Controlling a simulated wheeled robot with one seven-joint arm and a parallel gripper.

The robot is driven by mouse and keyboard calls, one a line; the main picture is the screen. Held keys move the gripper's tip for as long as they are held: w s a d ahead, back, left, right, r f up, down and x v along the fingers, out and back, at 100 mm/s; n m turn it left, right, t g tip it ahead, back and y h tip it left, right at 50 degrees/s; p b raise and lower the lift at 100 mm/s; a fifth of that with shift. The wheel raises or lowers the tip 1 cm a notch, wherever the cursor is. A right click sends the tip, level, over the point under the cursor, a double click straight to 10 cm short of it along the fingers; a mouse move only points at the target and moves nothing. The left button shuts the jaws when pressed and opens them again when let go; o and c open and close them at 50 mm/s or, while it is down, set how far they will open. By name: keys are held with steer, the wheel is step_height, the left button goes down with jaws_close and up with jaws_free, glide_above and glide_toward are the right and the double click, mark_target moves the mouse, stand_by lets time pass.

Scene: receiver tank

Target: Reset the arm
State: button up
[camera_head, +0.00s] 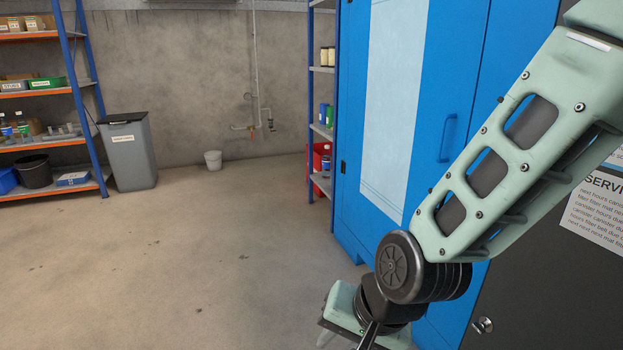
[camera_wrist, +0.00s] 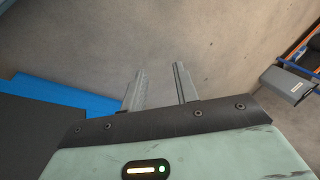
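My arm reaches down from the upper right across the head view, with its elbow joint low in front of the blue cabinet. My gripper shows in the wrist view (camera_wrist: 160,84), with two grey fingers apart and only bare concrete floor between and beyond them. It is open and holds nothing. In the head view the fingers are out of sight below the bottom edge.
The blue cabinet (camera_head: 464,60) stands close behind my arm, with a dark panel bearing a notice (camera_head: 597,205) at right. The floor (camera_head: 200,260) at left is clear.

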steer(key=s+d+r+n+g+h, duration=0.35)
steer(key=s+d+r+n, duration=0.45)
steer(key=s+d+n, duration=0.3)
step_height(320, 180, up, 37)
steer(key=s+a+p, duration=0.1)
steer(key=p, duration=3.7)
steer(key=shift+t, duration=0.35)
steer(key=shift+s+a+r, duration=0.1)
